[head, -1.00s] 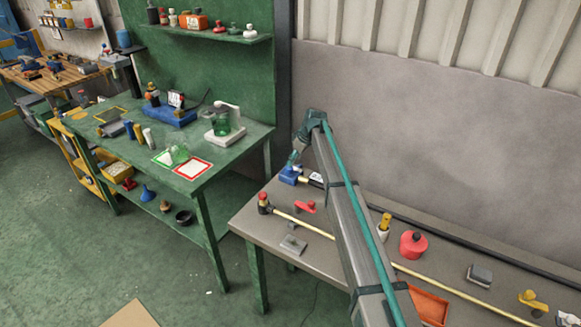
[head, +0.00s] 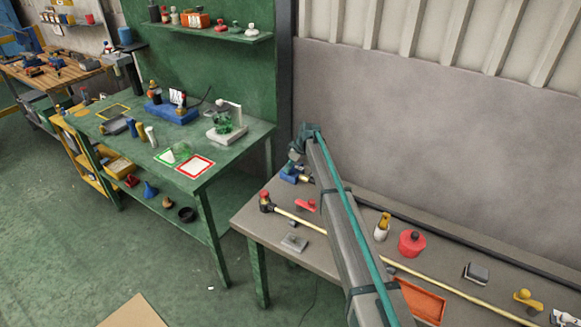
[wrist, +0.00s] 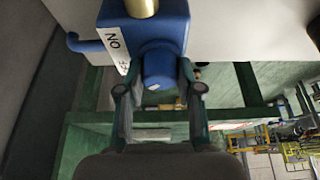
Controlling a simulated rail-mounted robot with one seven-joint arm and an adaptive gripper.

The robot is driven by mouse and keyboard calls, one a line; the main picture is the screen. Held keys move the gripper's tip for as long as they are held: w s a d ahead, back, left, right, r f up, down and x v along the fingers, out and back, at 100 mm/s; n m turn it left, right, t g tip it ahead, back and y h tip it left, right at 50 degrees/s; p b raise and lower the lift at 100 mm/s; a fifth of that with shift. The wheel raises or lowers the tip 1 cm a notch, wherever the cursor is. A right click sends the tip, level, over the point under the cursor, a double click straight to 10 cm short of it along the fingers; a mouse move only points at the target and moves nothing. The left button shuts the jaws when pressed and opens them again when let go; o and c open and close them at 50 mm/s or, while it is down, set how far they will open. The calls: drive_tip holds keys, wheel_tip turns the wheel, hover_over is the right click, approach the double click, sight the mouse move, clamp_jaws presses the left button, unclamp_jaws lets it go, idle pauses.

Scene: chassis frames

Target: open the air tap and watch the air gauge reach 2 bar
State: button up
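A blue tap body (wrist: 165,35) fills the top middle of the wrist view. It has a brass cylinder on top and a white label reading ON, with a partly hidden second word. A round blue knob (wrist: 159,68) points toward my wrist. My gripper (wrist: 160,80) has its two fingers on either side of this knob; whether they touch it is unclear. In the head view, a small blue thing (head: 290,174), apparently the tap, stands at the back left of the grey bench. My gripper (head: 297,158) is just over it. I cannot make out an air gauge.
The grey bench (head: 335,272) holds a hammer (head: 267,202), a red handle (head: 305,205), a red pot (head: 412,243), an orange tray (head: 425,302) and a yellow tap-like part (head: 527,298). A green bench (head: 190,145) stands to the left. A wall rises behind.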

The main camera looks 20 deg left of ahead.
clamp_jaws()
drive_tip(key=shift+f+m+b, duration=0.1)
drive_tip(key=shift+m+b, duration=0.3)
drive_tip(key=shift+b, duration=0.2)
drive_tip(key=shift+f+m+t+b, duration=0.1)
drive_tip(key=shift+m+t+b, duration=0.4)
drive_tip(key=shift+m+b, duration=0.55)
drive_tip(key=m+t+h+b, duration=0.1)
drive_tip(key=m+b, duration=0.1)
drive_tip(key=m, duration=0.1)
drive_tip(key=shift+b, duration=0.4)
drive_tip(key=m+h+b, duration=0.1)
drive_tip(key=m, duration=0.2)
drive_tip(key=m+t+h+b, duration=0.1)
drive_tip(key=m+b, duration=0.1)
drive_tip(key=m, duration=0.1)
drive_tip(key=shift+m+t, duration=0.3)
drive_tip(key=shift+m, duration=0.05)
drive_tip(key=m+h+b, duration=0.1)
drive_tip(key=m, duration=0.1)
drive_tip(key=m+h+b, duration=0.1)
drive_tip(key=m, duration=0.2)
drive_tip(key=shift+r+b, duration=0.2)
drive_tip(key=shift+b, duration=0.15)
drive_tip(key=shift+m, duration=0.3)
